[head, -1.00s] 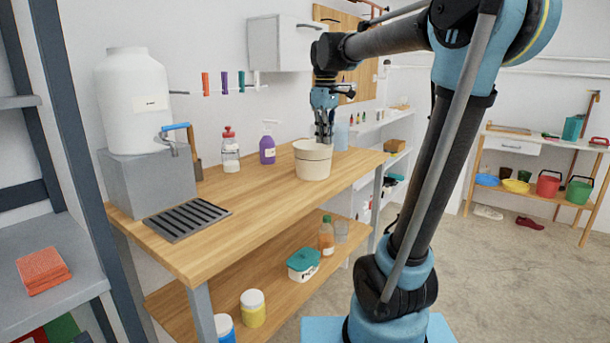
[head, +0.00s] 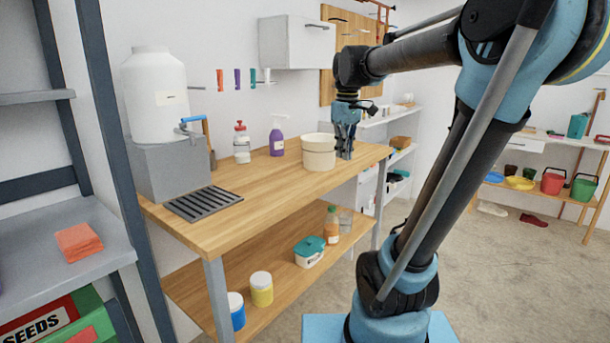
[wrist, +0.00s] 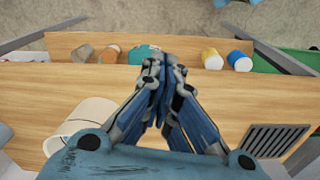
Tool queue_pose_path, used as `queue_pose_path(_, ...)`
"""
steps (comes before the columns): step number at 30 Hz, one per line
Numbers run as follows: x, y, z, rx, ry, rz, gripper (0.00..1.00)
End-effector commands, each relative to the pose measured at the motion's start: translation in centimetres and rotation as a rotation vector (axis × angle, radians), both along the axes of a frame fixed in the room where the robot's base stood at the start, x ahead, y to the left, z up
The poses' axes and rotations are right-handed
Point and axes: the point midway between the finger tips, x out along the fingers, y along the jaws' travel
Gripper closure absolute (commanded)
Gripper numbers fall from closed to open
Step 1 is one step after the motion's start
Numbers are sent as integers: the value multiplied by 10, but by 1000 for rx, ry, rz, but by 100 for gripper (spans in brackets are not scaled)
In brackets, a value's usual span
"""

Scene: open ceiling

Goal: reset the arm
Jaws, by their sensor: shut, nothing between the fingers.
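My arm reaches from the right over the wooden workbench (head: 225,230). My gripper (head: 345,155) points down at the bench's right end, just right of a cream bucket (head: 319,155) and partly behind it. In the wrist view my gripper (wrist: 163,65) has its blue fingers drawn together at the tips, with nothing held. The bucket (wrist: 85,118) shows at the left there, beside my gripper. Whether the fingertips touch the bench cannot be told.
A purple spray bottle (head: 277,142), a red-capped bottle (head: 241,145), a white dispenser (head: 153,100) and a dark grate (head: 203,203) stand on the bench. Its lower shelf (head: 215,285) holds several containers. Open floor (head: 470,270) lies right of the bench.

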Motion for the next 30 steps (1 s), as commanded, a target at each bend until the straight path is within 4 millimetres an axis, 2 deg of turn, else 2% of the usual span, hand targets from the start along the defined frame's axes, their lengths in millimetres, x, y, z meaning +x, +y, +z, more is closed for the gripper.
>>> queue_pose_path(8, -61, -30, -57, 16, -44, -201, 100)
queue_pose_path(21, -157, -65, -180, 54, -120, -557, 100)
queue_pose_path(25, -175, -70, -209, 65, -138, -635, 100)
queue_pose_path(30, -187, -71, -228, 71, -148, -687, 100)
